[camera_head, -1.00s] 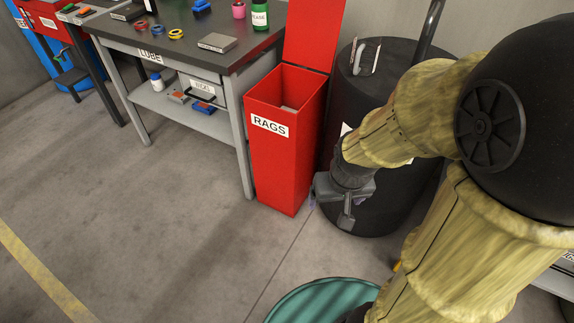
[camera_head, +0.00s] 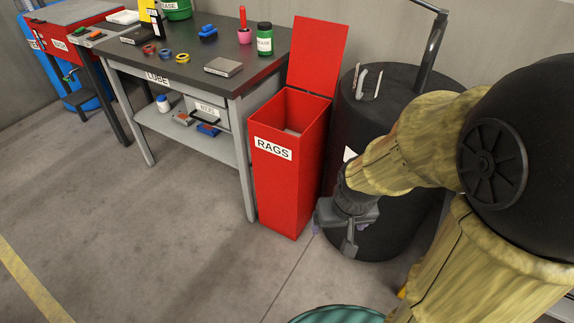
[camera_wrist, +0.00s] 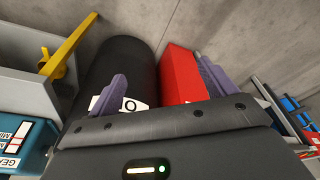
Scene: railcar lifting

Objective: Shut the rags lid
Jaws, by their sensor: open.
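The red rags bin (camera_head: 284,185) stands on the floor between the bench and a black drum, with a white RAGS label on its front. Its red lid (camera_head: 318,55) is raised upright at the back, so the bin is open, with something pale inside. My gripper (camera_head: 333,222) is low, right of the bin and in front of the drum, pointing down. In the wrist view its two purple-grey fingers (camera_wrist: 162,85) are spread apart with nothing between them.
The black drum (camera_head: 390,110), with a pipe on top, stands close behind my forearm. The lube bench (camera_head: 150,65) is left of the bin, carrying a green grease jar (camera_head: 264,40) and small items. A teal drum top (camera_head: 340,315) is at the bottom. The floor at left is clear.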

